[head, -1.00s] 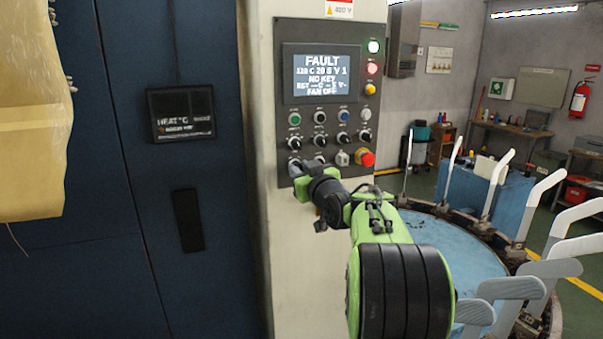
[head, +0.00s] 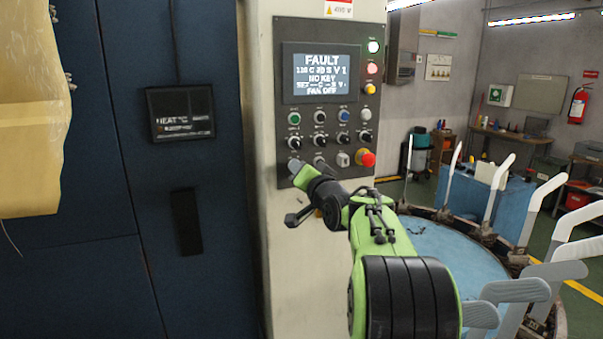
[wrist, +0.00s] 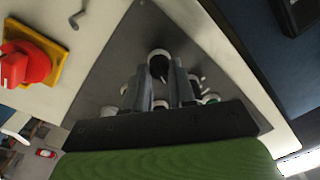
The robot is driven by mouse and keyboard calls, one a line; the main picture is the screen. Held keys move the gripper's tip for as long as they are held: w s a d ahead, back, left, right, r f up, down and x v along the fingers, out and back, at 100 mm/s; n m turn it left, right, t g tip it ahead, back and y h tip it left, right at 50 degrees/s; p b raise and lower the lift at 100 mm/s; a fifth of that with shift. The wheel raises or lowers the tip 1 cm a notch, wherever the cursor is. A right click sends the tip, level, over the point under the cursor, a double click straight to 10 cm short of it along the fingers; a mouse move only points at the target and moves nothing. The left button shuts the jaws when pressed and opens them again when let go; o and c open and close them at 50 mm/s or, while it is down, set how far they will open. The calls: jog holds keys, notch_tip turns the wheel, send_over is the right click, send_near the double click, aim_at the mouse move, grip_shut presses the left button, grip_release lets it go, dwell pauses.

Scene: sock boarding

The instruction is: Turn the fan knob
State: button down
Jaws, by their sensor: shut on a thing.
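The control panel (head: 306,107) is a dark upright plate with a screen, buttons and knobs. My gripper (head: 296,168) is at the panel's lower left corner, at the left end of the bottom row. In the wrist view my gripper (wrist: 164,72) has its two grey fingers shut on a round, dark-centred knob with a pale rim (wrist: 158,57). The fingers hide part of this knob. Its label is hidden or too small to read. The screen (head: 321,74) shows "FAULT", and its last line reads "FAN OFF".
Other knobs (head: 319,141) are close above. A blue round table with pale sock boards (head: 497,187) stands at right.

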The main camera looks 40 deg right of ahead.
jog(key=shift+m, duration=0.6)
jog(key=c, duration=0.9)
grip_release()
jog(key=shift+c, duration=0.2)
jog(key=b+v, duration=0.3)
jog(key=v, duration=1.2)
jog(key=shift+s+b, duration=0.35)
jog(key=shift+s, duration=0.05)
jog(key=shift+a, duration=0.2)
